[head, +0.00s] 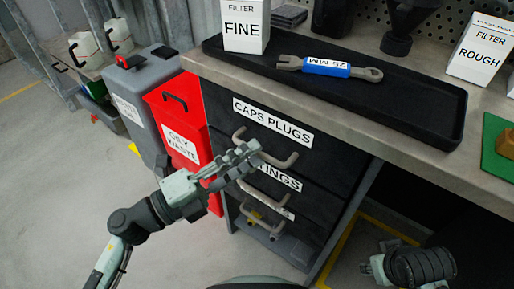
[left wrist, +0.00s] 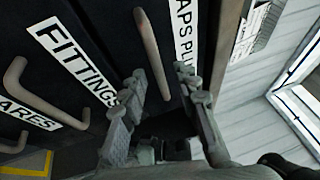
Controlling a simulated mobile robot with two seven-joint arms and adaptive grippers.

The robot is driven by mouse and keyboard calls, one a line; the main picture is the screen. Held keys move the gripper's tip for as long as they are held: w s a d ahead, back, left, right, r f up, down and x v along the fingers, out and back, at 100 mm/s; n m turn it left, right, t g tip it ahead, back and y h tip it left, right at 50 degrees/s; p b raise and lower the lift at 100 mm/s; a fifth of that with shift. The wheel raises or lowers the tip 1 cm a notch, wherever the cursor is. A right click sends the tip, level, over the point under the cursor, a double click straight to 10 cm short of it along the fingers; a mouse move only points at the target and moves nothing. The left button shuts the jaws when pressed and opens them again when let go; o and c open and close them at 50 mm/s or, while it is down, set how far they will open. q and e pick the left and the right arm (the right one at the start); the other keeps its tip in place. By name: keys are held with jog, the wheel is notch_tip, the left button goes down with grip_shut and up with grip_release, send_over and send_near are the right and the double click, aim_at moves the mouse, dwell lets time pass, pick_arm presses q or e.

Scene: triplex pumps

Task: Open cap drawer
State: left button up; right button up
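The caps drawer, labelled CAPS PLUGS (head: 272,122), is the top drawer of a dark cabinet and looks shut. Its bar handle (head: 283,162) is beige. My left gripper (head: 246,153) is at this handle, in front of the drawer face. In the left wrist view my left gripper (left wrist: 165,82) has its fingers apart, and the handle (left wrist: 151,50) runs down toward the space between them. Whether they touch it, I cannot tell. My right gripper (head: 374,266) is low at the right of the head view, away from the cabinet; its fingers are unclear.
Below is the FITTINGS drawer, partly hidden by my left gripper; its label (left wrist: 72,58) shows in the left wrist view. A red bin (head: 178,122) and a grey bin (head: 143,98) stand left of the cabinet. A black tray (head: 420,115) with a wrench (head: 328,68) lies on the countertop.

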pick_arm(q)
jog(key=shift+x, duration=1.15)
grip_shut()
